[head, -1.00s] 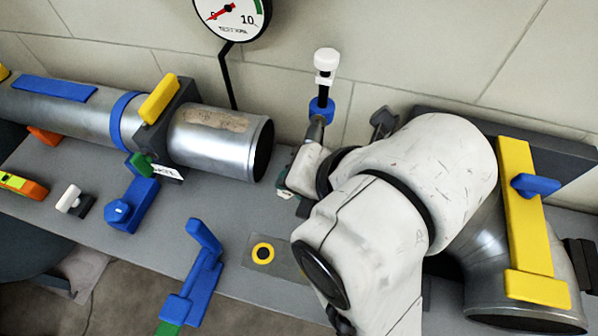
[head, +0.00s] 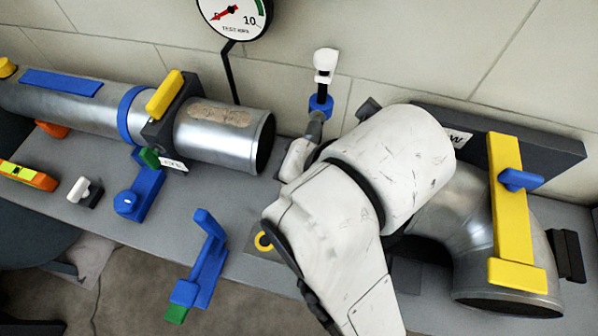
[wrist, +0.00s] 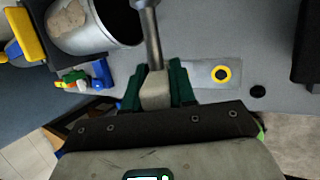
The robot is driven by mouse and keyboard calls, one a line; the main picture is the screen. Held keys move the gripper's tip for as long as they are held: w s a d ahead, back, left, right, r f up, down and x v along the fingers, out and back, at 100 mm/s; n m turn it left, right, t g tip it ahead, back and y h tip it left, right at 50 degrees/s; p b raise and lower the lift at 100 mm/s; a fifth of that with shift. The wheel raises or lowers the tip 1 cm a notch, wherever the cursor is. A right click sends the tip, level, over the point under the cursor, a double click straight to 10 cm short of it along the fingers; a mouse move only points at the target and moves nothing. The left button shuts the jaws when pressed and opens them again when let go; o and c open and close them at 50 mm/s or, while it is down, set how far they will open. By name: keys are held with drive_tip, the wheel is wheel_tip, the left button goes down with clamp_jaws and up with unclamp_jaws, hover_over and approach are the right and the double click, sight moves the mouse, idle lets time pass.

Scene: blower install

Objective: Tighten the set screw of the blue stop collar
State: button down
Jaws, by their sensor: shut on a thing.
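A blue collar (head: 320,104) sits around a thin upright dark rod with a white head (head: 325,62), in front of the back wall in the head view. Its set screw is too small to make out. My gripper (wrist: 157,92) has green fingers shut on a pale beige block (wrist: 156,90) with a grey metal shaft (wrist: 150,35) running up from it. In the head view, a grey shaft (head: 314,128) leads from near my gripper up to the collar. My arm hides most of the gripper there. The collar is outside the wrist view.
A metal duct (head: 220,138) with a blue band lies at left, and a metal elbow (head: 460,240) with a yellow bar (head: 510,200) at right. Blue brackets (head: 205,260) and an orange level (head: 28,175) lie toward the front. A dial gauge (head: 235,15) stands behind. A yellow ring (wrist: 221,74) lies beside my gripper.

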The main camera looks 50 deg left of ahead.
drive_tip(key=shift+w+a, duration=0.4)
drive_tip(key=shift+w, duration=0.25)
idle(0.3)
drive_tip(key=shift+f+g+y+b, duration=0.2)
drive_tip(key=shift+g+y+b, duration=0.3)
drive_tip(key=shift+y+b, duration=0.4)
drive_tip(key=shift+r+m+g+y, duration=0.2)
drive_tip(key=shift+m+g+y, duration=0.1)
drive_tip(key=shift+y, duration=0.4)
drive_tip(key=shift+b, duration=0.3)
